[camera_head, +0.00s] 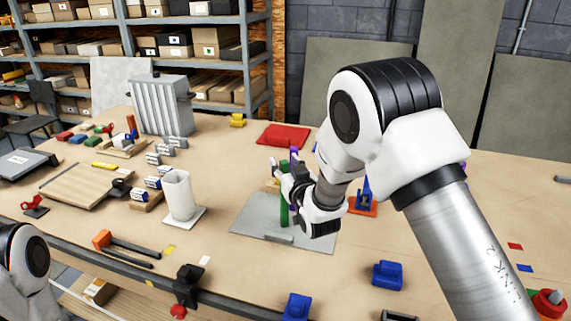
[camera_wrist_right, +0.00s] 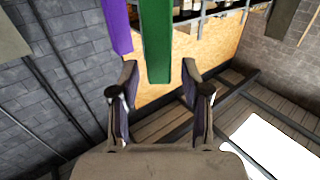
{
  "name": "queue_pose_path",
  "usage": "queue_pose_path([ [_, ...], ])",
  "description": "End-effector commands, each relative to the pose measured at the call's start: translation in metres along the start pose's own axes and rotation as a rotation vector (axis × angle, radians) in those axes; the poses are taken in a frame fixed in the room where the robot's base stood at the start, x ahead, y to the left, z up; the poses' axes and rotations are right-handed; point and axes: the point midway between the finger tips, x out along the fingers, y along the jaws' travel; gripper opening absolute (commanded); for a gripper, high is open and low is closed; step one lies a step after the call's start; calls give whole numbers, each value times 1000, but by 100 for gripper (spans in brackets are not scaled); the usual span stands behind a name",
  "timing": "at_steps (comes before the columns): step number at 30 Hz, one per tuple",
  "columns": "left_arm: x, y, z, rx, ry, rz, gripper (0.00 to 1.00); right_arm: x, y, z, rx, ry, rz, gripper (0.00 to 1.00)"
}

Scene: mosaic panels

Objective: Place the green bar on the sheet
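The green bar (camera_head: 284,213) stands upright at the grey sheet (camera_head: 252,226), which lies flat on the table; I cannot tell whether its foot touches the sheet. My right gripper (camera_head: 282,172) is at the bar's upper part, above the sheet. In the right wrist view, the green bar (camera_wrist_right: 156,40) shows between and beyond the fingertips of my right gripper (camera_wrist_right: 158,75), with a gap on either side, so the fingers look open. A purple bar (camera_wrist_right: 117,25) is beside it there. My left gripper is out of view; only part of its arm shows.
A red sheet (camera_head: 284,136) lies behind the grey one. A white cup-like holder (camera_head: 179,195) stands to the left. A blue block (camera_head: 387,274) is at the front right, and a blue part on an orange base (camera_head: 362,207) is right of the gripper.

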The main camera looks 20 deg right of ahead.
Motion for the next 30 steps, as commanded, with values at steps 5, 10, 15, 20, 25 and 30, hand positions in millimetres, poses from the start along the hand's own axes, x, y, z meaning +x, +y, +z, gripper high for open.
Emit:
queue_pose_path([
  [5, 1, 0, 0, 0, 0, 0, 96, -2, 0, 0, 0, 0, 0, 46],
  [10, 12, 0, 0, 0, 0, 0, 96, -25, 0, 3, -1, -1, 0, 46],
  [15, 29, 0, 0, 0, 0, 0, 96, -69, 0, 5, -2, 0, 0, 46],
  [20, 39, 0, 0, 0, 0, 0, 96, -105, 0, 3, 0, 0, 1, 46],
  [25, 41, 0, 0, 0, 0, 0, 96, -120, 0, 0, 0, 1, 1, 46],
  [30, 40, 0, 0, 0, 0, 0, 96, -120, 0, -1, 0, 1, 0, 46],
])
